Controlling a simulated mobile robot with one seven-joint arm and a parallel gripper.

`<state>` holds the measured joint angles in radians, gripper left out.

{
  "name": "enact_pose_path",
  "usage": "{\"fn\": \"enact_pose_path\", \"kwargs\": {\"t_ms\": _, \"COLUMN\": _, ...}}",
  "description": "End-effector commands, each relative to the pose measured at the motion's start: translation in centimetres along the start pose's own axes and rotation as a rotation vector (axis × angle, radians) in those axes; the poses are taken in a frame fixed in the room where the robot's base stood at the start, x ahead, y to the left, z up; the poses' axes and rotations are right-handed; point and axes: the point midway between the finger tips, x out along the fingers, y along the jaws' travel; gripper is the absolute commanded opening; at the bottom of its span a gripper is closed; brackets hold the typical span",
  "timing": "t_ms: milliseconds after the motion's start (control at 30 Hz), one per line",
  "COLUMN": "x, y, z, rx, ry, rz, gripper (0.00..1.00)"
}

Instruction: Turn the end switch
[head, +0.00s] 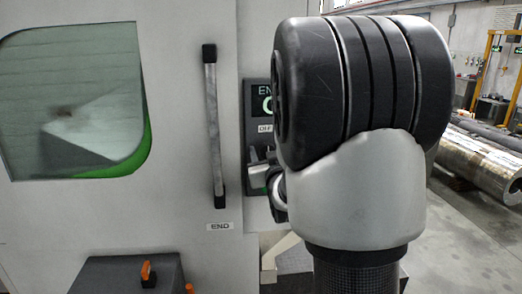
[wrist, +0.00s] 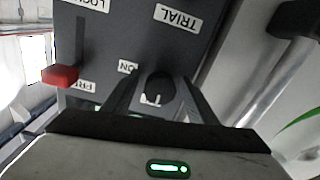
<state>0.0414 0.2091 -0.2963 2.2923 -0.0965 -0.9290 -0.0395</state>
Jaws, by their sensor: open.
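In the head view, a dark control panel (head: 257,100) on the machine shows a green-lit display whose label begins "EN", with an "OFF" label below. My arm hides its right part. My gripper (head: 262,178) shows only partly at the panel's lower part. In the wrist view, my gripper (wrist: 160,92) is open, with its fingers on either side of a black knob (wrist: 160,86) on a dark grey panel (wrist: 125,40). I cannot tell whether the fingers touch it. The label by the knob is mostly hidden, so I cannot confirm it is the end switch.
A red-tipped lever (wrist: 60,76) sits on the panel beside the gripper. "TRIAL" and "ON" labels appear upside down. A vertical door handle (head: 210,125) stands left of the panel, above an "END" label (head: 220,226). An orange lever (head: 147,272) is low in front.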

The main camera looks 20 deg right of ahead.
Motion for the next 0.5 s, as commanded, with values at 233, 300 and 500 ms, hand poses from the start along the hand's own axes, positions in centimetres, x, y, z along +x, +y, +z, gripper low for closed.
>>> {"fn": "enact_pose_path", "kwargs": {"t_ms": 233, "x": -0.02, "y": 0.0, "z": 0.0, "rx": 0.0, "ry": 0.0, "rz": 0.0, "gripper": 0.41}}
{"fn": "enact_pose_path", "kwargs": {"t_ms": 300, "x": -0.02, "y": 0.0, "z": 0.0, "rx": 0.0, "ry": 0.0, "rz": 0.0, "gripper": 0.29}}
{"fn": "enact_pose_path", "kwargs": {"t_ms": 500, "x": -0.03, "y": -0.01, "z": 0.02, "rx": 0.001, "ry": 0.0, "rz": 0.0, "gripper": 0.11}}
